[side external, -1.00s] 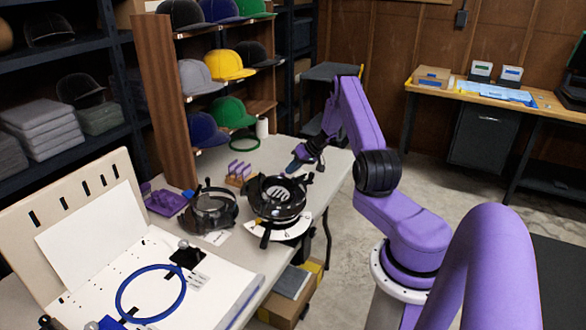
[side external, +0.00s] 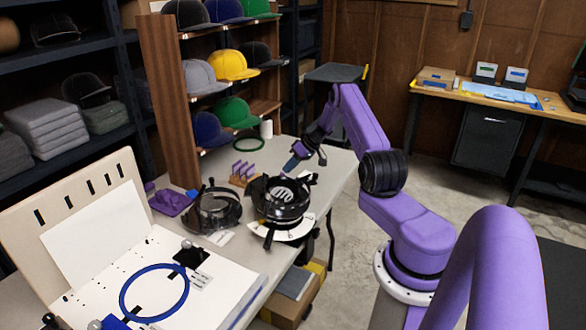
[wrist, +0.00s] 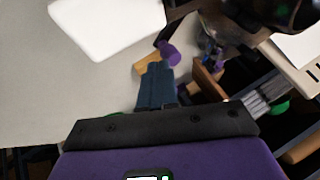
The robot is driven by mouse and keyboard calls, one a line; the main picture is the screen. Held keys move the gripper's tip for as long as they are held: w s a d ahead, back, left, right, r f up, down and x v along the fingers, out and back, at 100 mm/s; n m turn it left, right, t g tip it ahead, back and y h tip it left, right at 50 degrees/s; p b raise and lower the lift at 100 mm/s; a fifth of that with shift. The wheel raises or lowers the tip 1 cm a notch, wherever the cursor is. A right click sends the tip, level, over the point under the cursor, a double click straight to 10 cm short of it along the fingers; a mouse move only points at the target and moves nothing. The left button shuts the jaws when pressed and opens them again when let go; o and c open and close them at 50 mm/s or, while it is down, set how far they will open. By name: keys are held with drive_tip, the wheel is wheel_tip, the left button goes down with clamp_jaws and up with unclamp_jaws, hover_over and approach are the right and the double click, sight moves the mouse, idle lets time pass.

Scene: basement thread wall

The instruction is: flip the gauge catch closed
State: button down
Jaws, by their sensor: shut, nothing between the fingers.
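The gauge seems to be the round black fixture (side external: 283,203) on the table in the side view, with a white curved plate (side external: 290,231) under its front. I cannot make out which small part of it is the catch. My gripper (side external: 290,167) is shut and empty, just behind the fixture. Its blue-grey fingers also show in the wrist view (wrist: 160,68), pressed together and pointing away. At their tips is a tan piece with a purple rounded end (wrist: 170,53); I cannot tell whether they touch it. Part of a black fixture (wrist: 270,12) shows at upper right.
A second round black fixture (side external: 213,210) stands left of the gauge. A wooden holder with purple pieces (side external: 243,173) is behind. A white board with a blue ring (side external: 154,292) lies front left. A cap shelf (side external: 163,100) backs the table. The table's right end is clear.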

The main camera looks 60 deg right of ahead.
drive_tip(key=shift+w+a+n, duration=0.2)
drive_tip(key=shift+w+n, duration=0.15)
drive_tip(key=shift+n, duration=0.15)
drive_tip(key=shift+s, duration=0.1)
drive_tip(key=shift+s, duration=0.7)
drive_tip(key=v, duration=1)
drive_tip(key=shift+w+d, duration=0.3)
drive_tip(key=shift+d, duration=0.1)
